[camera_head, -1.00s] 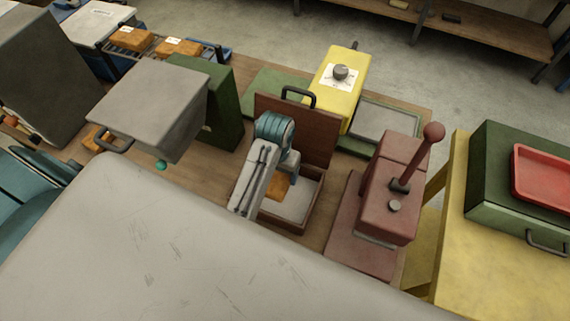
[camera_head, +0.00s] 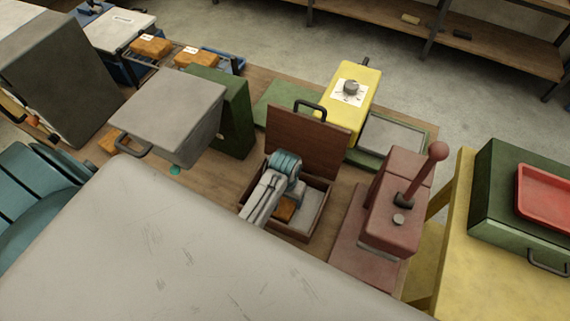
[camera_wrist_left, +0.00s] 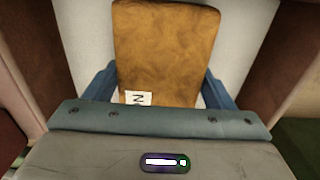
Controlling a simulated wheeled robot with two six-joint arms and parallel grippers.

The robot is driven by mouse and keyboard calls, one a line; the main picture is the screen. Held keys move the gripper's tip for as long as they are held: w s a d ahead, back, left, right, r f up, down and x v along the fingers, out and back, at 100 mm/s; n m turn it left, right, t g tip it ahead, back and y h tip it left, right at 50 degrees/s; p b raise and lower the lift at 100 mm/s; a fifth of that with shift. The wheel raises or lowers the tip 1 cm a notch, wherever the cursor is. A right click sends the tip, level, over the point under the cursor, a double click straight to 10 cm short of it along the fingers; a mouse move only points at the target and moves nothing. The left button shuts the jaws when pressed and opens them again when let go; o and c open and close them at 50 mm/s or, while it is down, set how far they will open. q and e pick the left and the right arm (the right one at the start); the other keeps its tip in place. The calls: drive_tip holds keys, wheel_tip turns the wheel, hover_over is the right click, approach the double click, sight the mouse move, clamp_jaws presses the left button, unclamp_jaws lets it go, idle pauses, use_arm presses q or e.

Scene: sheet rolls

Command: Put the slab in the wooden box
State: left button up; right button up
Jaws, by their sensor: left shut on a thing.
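The slab (camera_head: 284,210) is an orange-brown block. In the left wrist view the slab (camera_wrist_left: 165,45) has a small white label at its near edge. My left gripper (camera_head: 291,197) is shut on it, and in that view its blue fingers (camera_wrist_left: 214,88) press on both sides. The wooden box (camera_head: 322,222) stands open on the bench, its brown lid (camera_head: 312,145) raised at the back. The slab is inside the box opening, above or on the pale floor; I cannot tell if it touches. My right gripper is not in view.
A reddish lever press (camera_head: 395,205) stands close right of the box. A yellow device (camera_head: 352,95) is behind it, and a grey-topped green machine (camera_head: 175,105) is to the left. Other orange slabs (camera_head: 150,46) lie on a rack at the back left.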

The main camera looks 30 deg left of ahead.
use_arm(q)
drive_tip(key=o, duration=1.3)
drive_tip(key=shift+f, duration=0.1)
drive_tip(key=shift+c, duration=0.2)
wheel_tip(320, 180, up, 9)
drive_tip(key=b, duration=0.3)
wheel_tip(320, 180, up, 3)
drive_tip(key=shift+r+p, duration=0.2)
drive_tip(key=shift+p, duration=0.65)
